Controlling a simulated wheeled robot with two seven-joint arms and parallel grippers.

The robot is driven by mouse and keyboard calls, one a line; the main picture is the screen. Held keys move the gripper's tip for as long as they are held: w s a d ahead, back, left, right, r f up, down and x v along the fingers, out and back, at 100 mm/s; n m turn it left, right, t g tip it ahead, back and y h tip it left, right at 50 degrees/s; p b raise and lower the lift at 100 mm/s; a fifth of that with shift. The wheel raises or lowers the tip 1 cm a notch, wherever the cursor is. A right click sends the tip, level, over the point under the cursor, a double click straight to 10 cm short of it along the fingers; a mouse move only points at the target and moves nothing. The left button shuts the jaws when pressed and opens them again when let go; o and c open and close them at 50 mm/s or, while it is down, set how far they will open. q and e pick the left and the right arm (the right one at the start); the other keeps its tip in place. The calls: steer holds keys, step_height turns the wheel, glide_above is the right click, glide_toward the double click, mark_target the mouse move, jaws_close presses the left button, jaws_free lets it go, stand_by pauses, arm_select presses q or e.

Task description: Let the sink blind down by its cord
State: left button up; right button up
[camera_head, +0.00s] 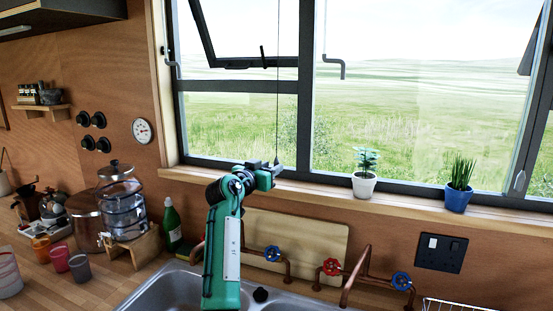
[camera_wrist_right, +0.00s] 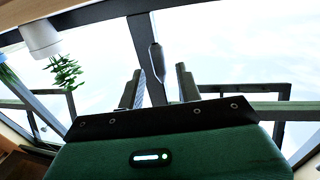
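The blind's cord (camera_head: 277,90) hangs as a thin dark line in front of the window, straight down to my right gripper (camera_head: 275,166) above the sink. In the right wrist view a dark tapered cord pull (camera_wrist_right: 155,57) shows between the two fingertips of my right gripper (camera_wrist_right: 159,72). The fingers are apart, with a gap on both sides of the pull. I cannot tell how deep the pull sits between them. The blind itself is not in view. My left gripper is not in view.
Potted plants (camera_head: 364,185) (camera_head: 458,197) stand on the sill, right of my gripper. Below are the sink (camera_head: 175,290), a copper tap (camera_head: 355,275) and valve wheels (camera_head: 332,267). A glass dispenser (camera_head: 122,205) and a green bottle (camera_head: 172,222) stand on the left.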

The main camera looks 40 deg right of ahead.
mark_target(275, 165)
steer(key=shift+p+x, duration=0.5)
steer(key=shift+x, duration=1.45)
jaws_close()
